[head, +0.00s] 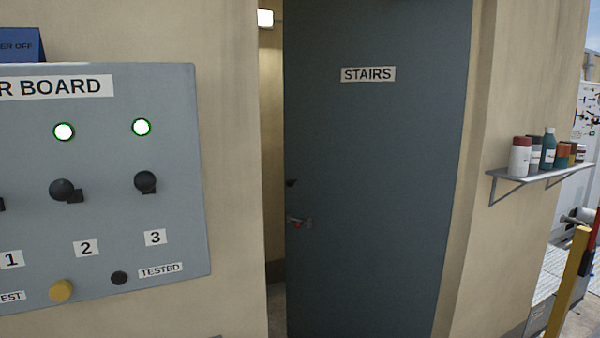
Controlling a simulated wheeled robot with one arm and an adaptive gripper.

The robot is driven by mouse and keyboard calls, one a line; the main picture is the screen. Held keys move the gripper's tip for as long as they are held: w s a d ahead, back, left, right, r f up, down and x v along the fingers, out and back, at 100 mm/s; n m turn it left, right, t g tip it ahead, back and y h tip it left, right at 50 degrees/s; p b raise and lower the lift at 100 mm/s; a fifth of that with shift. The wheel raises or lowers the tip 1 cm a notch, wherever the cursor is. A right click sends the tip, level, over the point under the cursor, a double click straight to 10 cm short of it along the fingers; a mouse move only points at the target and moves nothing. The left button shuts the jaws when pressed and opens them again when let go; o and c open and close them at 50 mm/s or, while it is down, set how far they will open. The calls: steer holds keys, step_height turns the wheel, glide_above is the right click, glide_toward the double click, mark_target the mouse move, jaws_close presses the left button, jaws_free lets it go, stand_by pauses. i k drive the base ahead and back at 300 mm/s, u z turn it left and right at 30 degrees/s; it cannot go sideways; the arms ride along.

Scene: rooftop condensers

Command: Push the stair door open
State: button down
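The stair door (385,190) is a dark blue-grey panel with a white STAIRS sign (368,74) near its top. It stands ajar: a gap (272,150) at its left edge shows a lit, cream-walled space behind. A small lever or latch with a red part (297,222) sits at the door's left edge, below a small dark knob (291,183). The door's lower end is cut off by the frame. My gripper is not in view.
A grey switch board (110,215) with lit green lamps is on the wall left of the door. Right of the door, a wall shelf (540,173) holds several bottles and cans. A yellow post (568,285) stands at the far right.

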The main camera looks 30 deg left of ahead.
mark_target(374, 91)
steer(key=u, duration=0.25)
steer(key=i, duration=1.85)
steer(key=u, duration=1)
steer(key=i, duration=1.55)
steer(key=u, duration=1.8)
steer(key=i, duration=0.7)
steer(key=u, duration=0.6)
